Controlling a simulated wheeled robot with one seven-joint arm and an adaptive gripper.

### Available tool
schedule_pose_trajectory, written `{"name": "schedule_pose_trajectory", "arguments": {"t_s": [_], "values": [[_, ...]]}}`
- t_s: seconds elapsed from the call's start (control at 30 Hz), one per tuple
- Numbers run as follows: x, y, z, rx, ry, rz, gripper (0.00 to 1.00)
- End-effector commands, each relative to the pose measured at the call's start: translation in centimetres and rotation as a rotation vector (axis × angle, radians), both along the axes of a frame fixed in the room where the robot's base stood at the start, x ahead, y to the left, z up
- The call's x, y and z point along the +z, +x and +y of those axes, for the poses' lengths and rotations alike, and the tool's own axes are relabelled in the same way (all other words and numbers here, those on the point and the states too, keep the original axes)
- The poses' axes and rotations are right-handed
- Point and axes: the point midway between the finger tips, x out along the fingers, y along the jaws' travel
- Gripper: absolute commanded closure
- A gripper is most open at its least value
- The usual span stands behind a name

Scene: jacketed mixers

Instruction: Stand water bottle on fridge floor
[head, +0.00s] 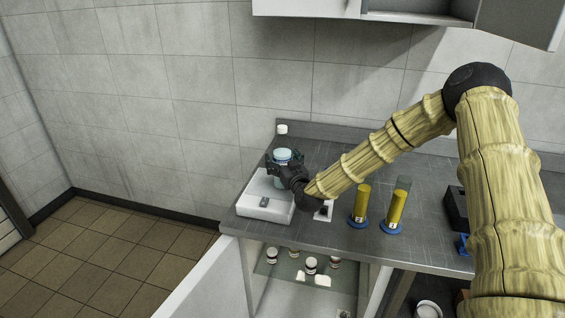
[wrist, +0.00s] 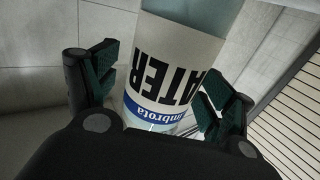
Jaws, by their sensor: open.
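The water bottle (wrist: 178,70) has a white label reading "WATER" and a blue band. In the wrist view it fills the space between the fingers of my open gripper (wrist: 160,92), with dark gaps of room at both sides. In the head view the bottle's pale blue top (head: 283,155) shows above my gripper (head: 284,168), by the white bench device at the back left of the counter. Its base is hidden. The open fridge (head: 310,284) is below the counter; a glass shelf with several small jars shows inside. Its floor is mostly hidden.
The white fridge door (head: 205,284) stands open to the left. On the steel counter (head: 330,245) are the white bench device (head: 262,207), two yellow cylinders (head: 361,202) on blue bases and a small white-capped jar (head: 282,129). A cabinet (head: 305,7) hangs above. Tiled floor at left is clear.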

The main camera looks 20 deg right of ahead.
Motion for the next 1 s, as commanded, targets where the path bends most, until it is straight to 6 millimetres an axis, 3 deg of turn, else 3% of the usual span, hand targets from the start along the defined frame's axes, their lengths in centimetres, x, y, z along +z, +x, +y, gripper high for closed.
{"name": "schedule_pose_trajectory", "arguments": {"t_s": [0.1,0.5,1.0], "values": [[0.0,0.0,0.0,0.000,0.000,0.000,0.21],[0.2,0.0,0.0,0.000,0.000,-0.002,0.94],[1.4,0.0,0.1,0.001,0.000,-0.003,0.94]]}}
